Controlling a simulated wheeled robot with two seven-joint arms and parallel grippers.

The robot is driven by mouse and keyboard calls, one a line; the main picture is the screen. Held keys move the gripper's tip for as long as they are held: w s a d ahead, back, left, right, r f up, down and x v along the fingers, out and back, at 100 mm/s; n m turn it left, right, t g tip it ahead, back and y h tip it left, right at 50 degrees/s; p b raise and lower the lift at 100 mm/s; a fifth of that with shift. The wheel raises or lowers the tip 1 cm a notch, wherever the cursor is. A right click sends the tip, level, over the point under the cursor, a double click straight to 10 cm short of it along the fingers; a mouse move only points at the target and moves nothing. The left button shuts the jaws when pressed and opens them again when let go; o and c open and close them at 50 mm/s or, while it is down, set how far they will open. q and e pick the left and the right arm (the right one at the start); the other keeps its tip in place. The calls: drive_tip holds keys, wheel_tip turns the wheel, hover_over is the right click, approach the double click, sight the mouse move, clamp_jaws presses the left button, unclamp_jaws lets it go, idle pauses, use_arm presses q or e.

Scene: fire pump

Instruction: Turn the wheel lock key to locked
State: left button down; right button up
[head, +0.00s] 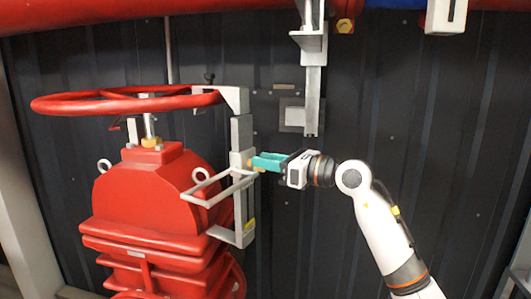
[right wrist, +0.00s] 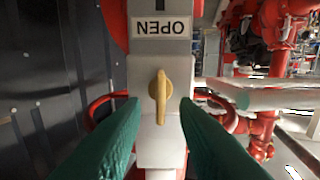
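The wheel lock key (right wrist: 160,95) is a small brass-coloured key on a grey metal plate (right wrist: 160,150) in the right wrist view. Its grip stands upright in that picture, below a white OPEN sign (right wrist: 161,27) that appears upside down. My right gripper (right wrist: 162,108) is open, with its green fingers to the left and right of the key; I see gaps between them and the key. In the head view my right gripper (head: 262,162) is at the grey lock bracket (head: 240,132), beside the red handwheel (head: 125,104). My left gripper is not in view.
The red valve body (head: 150,200) stands below the handwheel. A light grey frame (head: 215,190) juts out from the bracket. A grey post (head: 313,95) hangs above my right gripper. The dark ribbed wall (head: 440,150) is behind; red piping (right wrist: 270,30) shows at right in the wrist view.

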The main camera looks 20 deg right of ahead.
drive_tip(key=shift+w+a, duration=0.2)
drive_tip(key=shift+w, duration=0.05)
clamp_jaws()
